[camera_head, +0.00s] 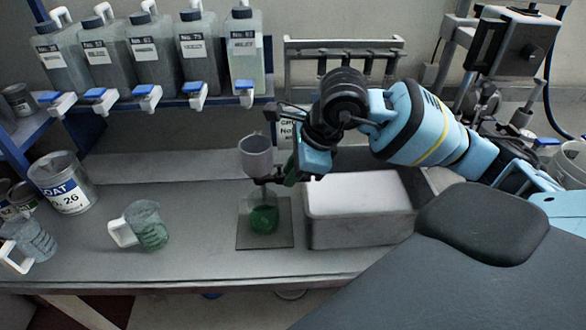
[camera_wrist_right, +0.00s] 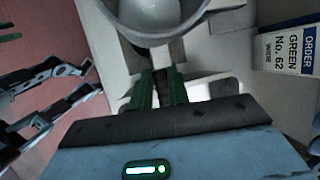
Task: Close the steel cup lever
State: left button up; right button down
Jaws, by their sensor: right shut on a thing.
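The steel cup (camera_head: 256,155) stands upright on a dark stand above a flat square plate (camera_head: 247,241). A green rounded thing (camera_head: 264,218) is below the cup on the plate; I cannot tell if it is a vessel or liquid. My right gripper (camera_head: 288,176) reaches in from the right, just beside and below the cup. In the right wrist view its green fingers (camera_wrist_right: 158,92) are shut on the lever below the cup (camera_wrist_right: 155,18). The lever is mostly hidden between the fingers, so its position is unclear. My left gripper is not in view.
A white-topped box (camera_head: 358,233) stands right of the plate. A green mug (camera_head: 149,226) and a large can (camera_head: 62,183) are on the left. Several tapped canisters (camera_head: 245,55) line the shelf behind. The order card (camera_wrist_right: 288,48) shows in the wrist view.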

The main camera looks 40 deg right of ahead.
jog(key=c, duration=1.3)
grip_release()
jog(key=shift+c, duration=0.2)
jog(key=v, duration=0.8)
jog(key=shift+f, duration=0.1)
